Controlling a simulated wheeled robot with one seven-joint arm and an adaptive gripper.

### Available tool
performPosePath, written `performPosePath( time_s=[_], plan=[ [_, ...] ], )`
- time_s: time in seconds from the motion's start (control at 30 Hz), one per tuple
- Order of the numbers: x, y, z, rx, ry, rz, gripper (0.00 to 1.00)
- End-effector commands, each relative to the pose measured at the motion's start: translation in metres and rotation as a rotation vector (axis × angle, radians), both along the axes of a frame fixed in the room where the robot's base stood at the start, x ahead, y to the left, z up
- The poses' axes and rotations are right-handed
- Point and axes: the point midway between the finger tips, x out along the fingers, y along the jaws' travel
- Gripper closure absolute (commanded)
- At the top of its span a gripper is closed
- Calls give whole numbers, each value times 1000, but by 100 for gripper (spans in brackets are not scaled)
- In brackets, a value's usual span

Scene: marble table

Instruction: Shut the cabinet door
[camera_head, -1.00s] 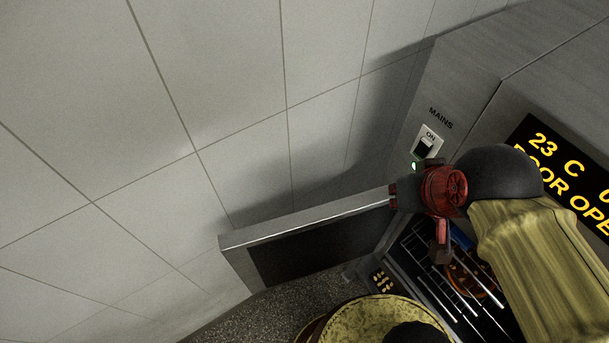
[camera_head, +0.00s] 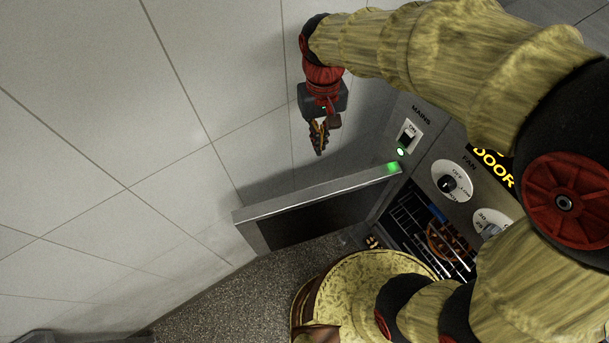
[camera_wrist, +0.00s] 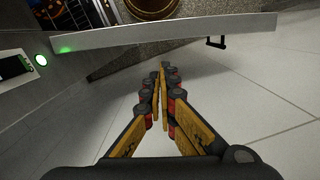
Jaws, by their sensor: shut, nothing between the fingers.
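The cabinet door (camera_head: 320,207) stands wide open, sticking out to the left of the cabinet (camera_head: 440,150) with its metal top edge and dark inner panel showing. My gripper (camera_head: 319,148) is shut and empty, pointing down beyond the door on its outer side, near the tiled wall. It looks apart from the door. In the wrist view the closed fingertips (camera_wrist: 162,70) point toward the door (camera_wrist: 170,35), whose edge crosses the upper picture. A dark handle (camera_wrist: 216,42) shows on the door's outer face.
The open cabinet holds a wire rack (camera_head: 415,222) and a round brown item (camera_head: 450,240). A lit mains switch (camera_head: 407,138) and a fan knob (camera_head: 449,183) are on the panel. The tiled wall (camera_head: 230,70) stands close behind my gripper. Speckled floor (camera_head: 240,295) lies below.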

Motion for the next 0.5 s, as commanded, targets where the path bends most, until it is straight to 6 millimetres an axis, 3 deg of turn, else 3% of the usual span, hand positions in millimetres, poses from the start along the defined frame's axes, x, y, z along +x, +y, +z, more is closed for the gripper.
performPosePath(
  time_s=[0.1,0.2,0.5],
  plan=[
    [4,25,-34,-28,82,35,100],
    [5,36,-50,-44,121,52,100],
    [0,43,-79,-56,149,61,100]
  ],
)
